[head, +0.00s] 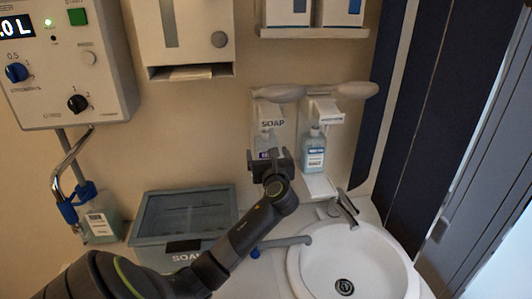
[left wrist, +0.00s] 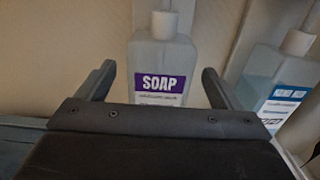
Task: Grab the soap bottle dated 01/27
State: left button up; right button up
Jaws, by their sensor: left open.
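A pale bottle with a purple SOAP label (left wrist: 163,60) stands upright ahead of my left gripper in the left wrist view. Its lower part is hidden behind the gripper body. In the head view the same bottle (head: 266,139) shows under the SOAP wall dispenser, mostly hidden by the gripper. My left gripper (head: 268,158) is open, its fingers appearing left and right of the bottle in the left wrist view (left wrist: 158,78). I cannot tell whether the bottle is between the fingertips or still beyond them. No date is legible. My right gripper is not in view.
A blue-labelled bottle (head: 314,152) stands close on the right, also in the left wrist view (left wrist: 280,85). A bin marked SOAP (head: 185,240) sits lower left. Another bottle (head: 101,220) stands farther left. A sink (head: 375,262) with a tap (head: 346,208) is right.

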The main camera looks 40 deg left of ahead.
pick_arm(q)
jog(key=shift+x, duration=0.95)
jog(key=c, duration=1.1)
jog(key=shift+o, duration=0.2)
jog(key=shift+p, duration=0.3)
